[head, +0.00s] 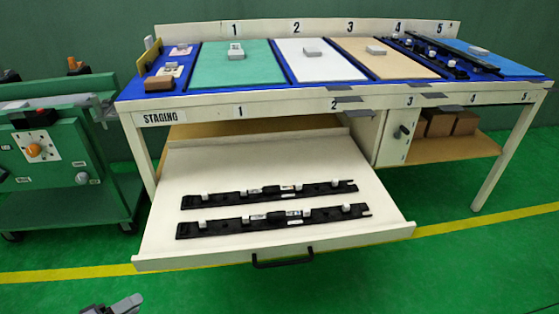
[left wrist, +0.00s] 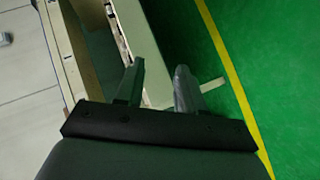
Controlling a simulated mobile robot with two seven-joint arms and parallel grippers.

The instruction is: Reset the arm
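My left gripper (head: 114,306) pokes in at the bottom left of the head view, mostly cut off by the lower edge. In the left wrist view its two grey fingers (left wrist: 160,67) stand apart with nothing between them. It is over the floor in front of the workbench, clear of the open drawer (head: 290,165). My right gripper shows in neither view. Two black trim strips with small light clips, a rear one (head: 230,201) and a front one (head: 225,230), lie side by side in the drawer.
The bench top carries a green mat (head: 265,70), a white mat (head: 312,72), a tan mat (head: 390,70) and more black strips (head: 445,58) at the right. The drawer sticks far out, with a black handle (head: 283,262). A green machine (head: 55,150) stands at the left. The front floor is clear.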

